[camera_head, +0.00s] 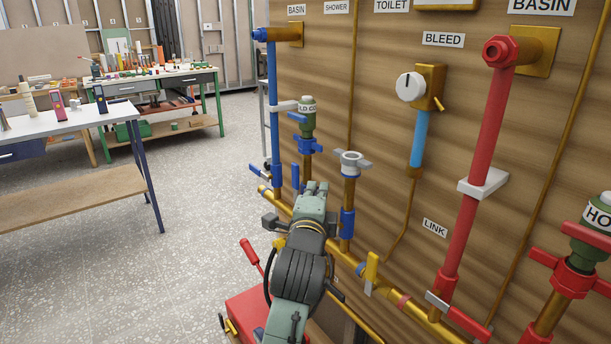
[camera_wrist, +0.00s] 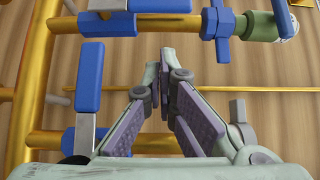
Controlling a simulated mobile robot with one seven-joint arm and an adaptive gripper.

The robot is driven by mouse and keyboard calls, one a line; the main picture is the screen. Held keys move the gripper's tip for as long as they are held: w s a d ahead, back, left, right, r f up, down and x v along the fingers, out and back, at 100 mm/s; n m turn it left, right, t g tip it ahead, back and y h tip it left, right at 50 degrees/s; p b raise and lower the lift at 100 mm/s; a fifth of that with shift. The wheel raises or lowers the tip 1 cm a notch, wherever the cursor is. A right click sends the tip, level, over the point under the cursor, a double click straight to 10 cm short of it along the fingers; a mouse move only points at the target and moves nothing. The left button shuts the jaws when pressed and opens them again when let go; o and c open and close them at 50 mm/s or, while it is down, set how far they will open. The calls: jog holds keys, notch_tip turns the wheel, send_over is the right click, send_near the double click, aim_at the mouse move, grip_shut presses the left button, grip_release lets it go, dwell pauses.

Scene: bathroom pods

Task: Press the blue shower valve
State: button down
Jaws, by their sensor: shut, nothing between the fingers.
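Several blue valve parts are near my gripper, and I cannot tell for certain which one is the shower valve. A blue lever (camera_head: 295,176) stands upright just left of my gripper (camera_head: 317,188) in the head view. Another blue lever (camera_head: 261,175) slants further left, by the blue pipe. In the wrist view, a blue lever (camera_wrist: 90,80) lies left of my gripper (camera_wrist: 153,68), apart from it. A second blue lever (camera_wrist: 105,24) and a blue valve body (camera_wrist: 218,26) are beyond the fingertips. My gripper is shut and empty, close to the pipes.
A green COLD valve (camera_head: 307,118) with blue handles is behind my gripper. A red pipe (camera_head: 480,165) stands at right. Open floor (camera_head: 150,265) and workbenches (camera_head: 60,122) are at left.

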aim_at(298, 172)
jog(key=shift+w+a+p, duration=0.4)
jog(key=shift+w+a, duration=0.8)
jog(key=shift+w, duration=0.2)
jog(key=shift+w+a+r+b, duration=0.4)
jog(key=shift+w+a, duration=0.05)
jog(key=shift+w, duration=0.15)
jog(key=shift+w+a+r+b, duration=0.35)
jog(key=shift+w+a, duration=0.05)
jog(key=shift+w, duration=0.2)
jog(key=shift+d, duration=0.15)
